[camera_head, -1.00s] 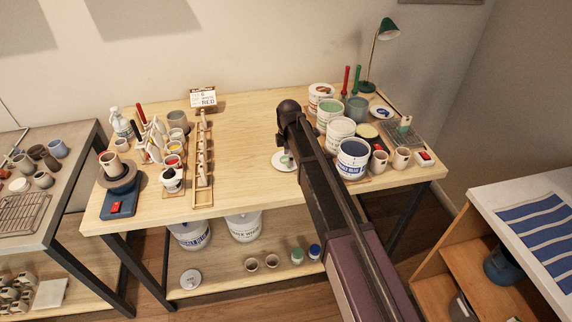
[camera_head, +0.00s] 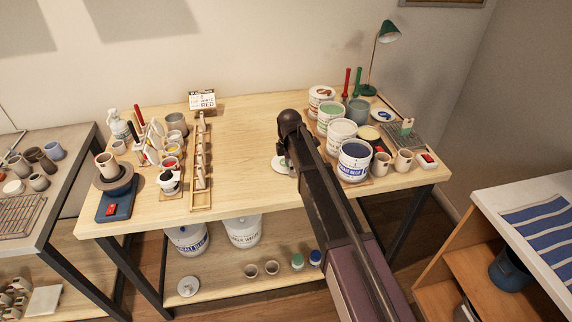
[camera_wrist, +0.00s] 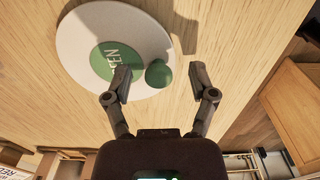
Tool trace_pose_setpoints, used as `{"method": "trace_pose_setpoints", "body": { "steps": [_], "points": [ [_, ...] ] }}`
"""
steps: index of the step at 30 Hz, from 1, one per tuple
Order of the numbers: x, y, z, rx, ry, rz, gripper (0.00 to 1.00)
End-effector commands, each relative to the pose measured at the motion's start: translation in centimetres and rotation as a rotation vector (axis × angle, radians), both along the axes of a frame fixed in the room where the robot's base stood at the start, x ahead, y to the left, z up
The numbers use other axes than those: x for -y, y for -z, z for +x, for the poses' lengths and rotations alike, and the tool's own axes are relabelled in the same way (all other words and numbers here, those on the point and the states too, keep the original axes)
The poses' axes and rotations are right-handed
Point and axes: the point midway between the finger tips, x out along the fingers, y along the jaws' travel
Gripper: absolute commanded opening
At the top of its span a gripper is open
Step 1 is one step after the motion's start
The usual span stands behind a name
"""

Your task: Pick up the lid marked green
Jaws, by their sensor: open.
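The lid marked green is a white disc with a green label and a round green knob. In the wrist view the lid (camera_wrist: 78,40) lies flat on the wooden table, its label partly readable as "EEN". Its green knob (camera_wrist: 158,73) shows between my gripper's fingertips (camera_wrist: 160,74). The fingers are open, one on each side of the knob, with gaps to it; I cannot tell the height between them. In the head view the lid (camera_head: 279,165) shows only in part, as my arm covers the rest, and my gripper's fingers are hidden.
Several buckets stand right of my arm, including a blue-labelled one (camera_head: 354,160) and a green one (camera_head: 330,116). A wooden rack (camera_head: 201,170) and brushes and cups stand at the left. The table's middle (camera_head: 245,130) is clear. A green lamp (camera_head: 388,32) stands at the back right.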

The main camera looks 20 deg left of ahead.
Motion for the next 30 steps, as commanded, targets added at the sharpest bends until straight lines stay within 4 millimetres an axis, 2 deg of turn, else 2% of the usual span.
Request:
{"method": "trace_pose_setpoints", "body": {
  "steps": [3,4,11,12,30],
  "points": [
    [0.01,0.00,0.01,0.000,0.000,0.000,0.73],
    [0.02,0.00,0.01,0.000,0.000,0.000,0.70],
    [0.03,0.00,0.02,0.000,0.000,0.000,0.02],
    [0.03,0.00,0.01,0.000,0.000,0.000,0.00],
    [0.05,-0.46,0.05,0.000,0.001,0.000,0.00]
  ]
}}
